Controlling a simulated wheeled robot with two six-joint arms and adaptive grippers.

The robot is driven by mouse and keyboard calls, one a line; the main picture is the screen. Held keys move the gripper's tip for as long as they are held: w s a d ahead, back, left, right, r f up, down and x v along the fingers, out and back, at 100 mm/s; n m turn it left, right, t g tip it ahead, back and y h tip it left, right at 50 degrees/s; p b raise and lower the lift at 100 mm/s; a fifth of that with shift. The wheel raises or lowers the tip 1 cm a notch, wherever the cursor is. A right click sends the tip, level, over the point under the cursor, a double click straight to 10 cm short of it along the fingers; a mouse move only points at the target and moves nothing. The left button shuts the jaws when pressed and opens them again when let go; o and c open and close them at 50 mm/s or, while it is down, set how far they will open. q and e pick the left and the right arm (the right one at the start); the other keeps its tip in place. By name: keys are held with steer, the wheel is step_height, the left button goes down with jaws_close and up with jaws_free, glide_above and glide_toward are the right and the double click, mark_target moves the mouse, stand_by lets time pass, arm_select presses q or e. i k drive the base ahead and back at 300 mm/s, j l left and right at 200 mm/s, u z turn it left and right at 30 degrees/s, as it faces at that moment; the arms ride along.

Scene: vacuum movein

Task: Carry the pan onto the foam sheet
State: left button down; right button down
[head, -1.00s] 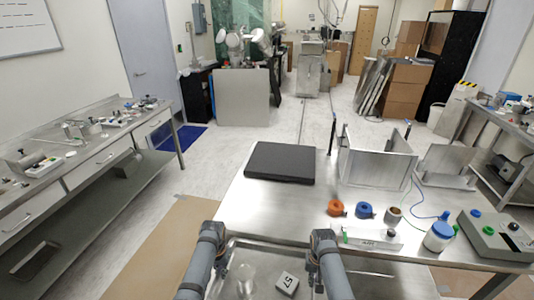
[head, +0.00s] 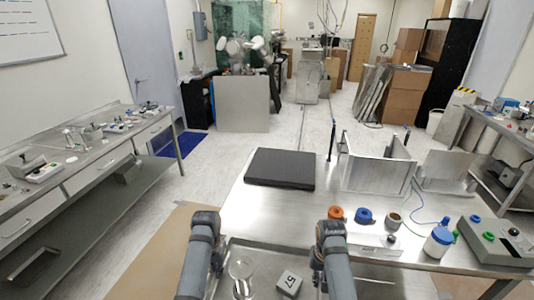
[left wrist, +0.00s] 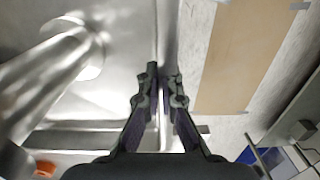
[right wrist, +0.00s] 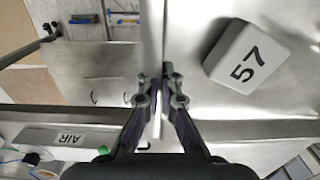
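The pan is a shiny metal tray (head: 262,258) at the bottom of the head view, nearest me. My left gripper (head: 216,262) is shut on the pan's left wall; the fingers straddle the wall in the left wrist view (left wrist: 161,78). My right gripper (head: 318,262) is shut on the right wall, also seen in the right wrist view (right wrist: 162,82). The foam sheet (head: 281,168) is a flat black slab lying beyond the pan on the table. What supports the pan is hidden.
The metal table (head: 262,215) is clear between pan and foam sheet. To the right stand an orange ring (head: 336,213), a blue ring (head: 364,215), a metal cup (head: 393,219), a white-and-blue bottle (head: 439,240) and a metal bracket (head: 378,172). A side bench (head: 90,165) stands at left.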

mark_target(283, 164)
steer(key=i+j+u, duration=0.15)
steer(key=j+u, duration=0.25)
steer(key=i+j+u, duration=0.2)
steer(key=j+u, duration=0.2)
steer(key=i+j+u, duration=0.2)
steer(key=u, duration=0.2)
steer(key=i+j+u, duration=0.2)
steer(key=u, duration=0.25)
steer(key=i+j, duration=0.15)
steer(key=i, duration=0.3)
steer(key=i+j, duration=0.15)
steer(key=i, duration=0.35)
steer(key=i+l+z, duration=0.15)
steer(key=i+z, duration=0.6)
steer(key=i, duration=0.15)
steer(key=i+z, duration=0.75)
steer(key=i+j+z, duration=0.15)
steer(key=z, duration=0.3)
steer(key=i+j+z, duration=0.25)
steer(key=i+z, duration=0.15)
steer(key=i+j+z, duration=0.15)
steer(key=z, duration=0.3)
steer(key=i+j+z, duration=0.1)
steer(key=z, duration=0.35)
steer(key=j+z, duration=0.4)
steer(key=i+j+z, duration=0.1)
steer(key=z, duration=0.35)
steer(key=j+z, duration=0.3)
steer(key=z, duration=0.15)
steer(key=i, duration=1.2)
